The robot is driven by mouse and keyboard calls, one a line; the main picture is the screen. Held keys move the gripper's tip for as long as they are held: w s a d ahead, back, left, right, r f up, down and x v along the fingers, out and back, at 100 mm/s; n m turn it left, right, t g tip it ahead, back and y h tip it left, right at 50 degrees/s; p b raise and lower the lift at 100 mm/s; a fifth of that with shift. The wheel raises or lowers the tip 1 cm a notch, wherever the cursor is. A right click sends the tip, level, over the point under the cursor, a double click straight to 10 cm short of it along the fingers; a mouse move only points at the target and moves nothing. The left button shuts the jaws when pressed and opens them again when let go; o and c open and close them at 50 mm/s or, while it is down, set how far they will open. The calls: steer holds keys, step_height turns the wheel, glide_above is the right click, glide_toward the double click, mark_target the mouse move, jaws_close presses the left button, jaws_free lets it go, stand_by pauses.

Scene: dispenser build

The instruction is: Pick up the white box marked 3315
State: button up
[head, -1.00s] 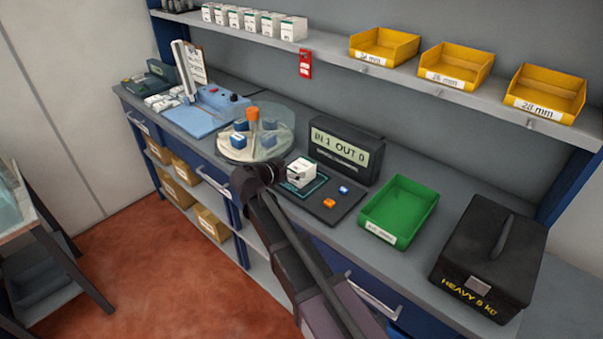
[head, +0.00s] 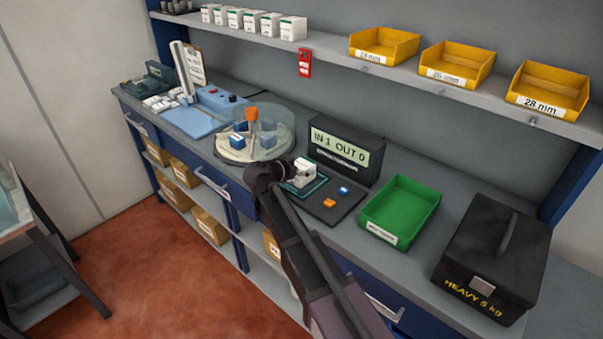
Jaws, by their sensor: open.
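A small white box (head: 305,170) sits on the teal-edged square of a dark pad on the bench, in front of the display. Its marking is too small to read. My gripper (head: 291,172) is at the box's left side, with its jaws open; its fingers are small and dark here, and I cannot tell whether they touch the box. Part of the box's left side is hidden by the gripper. Several other white boxes (head: 254,23) stand in a row on the shelf above, their markings also unreadable.
A display (head: 345,150) reads IN 1 OUT 0. Orange and blue pieces lie on the dark pad (head: 322,207). A round clear-walled tray (head: 240,152) is left, a green bin (head: 400,212) right, then a black heavy case (head: 492,265). Yellow bins (head: 455,65) line the shelf.

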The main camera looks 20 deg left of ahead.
mark_target(301, 165)
steer(key=shift+s, duration=0.1)
steer(key=c, duration=1.1)
steer(key=shift+c, duration=0.2)
steer(key=shift+r, duration=0.2)
step_height(301, 165, up, 3)
steer(key=p, duration=0.3)
steer(key=shift+s+r+p, duration=0.15)
steer(key=shift+r+p, duration=0.15)
steer(key=shift+p, duration=0.2)
steer(key=s+d+r+p, duration=0.1)
steer(key=s, duration=1.4)
steer(key=shift+s+d, duration=0.25)
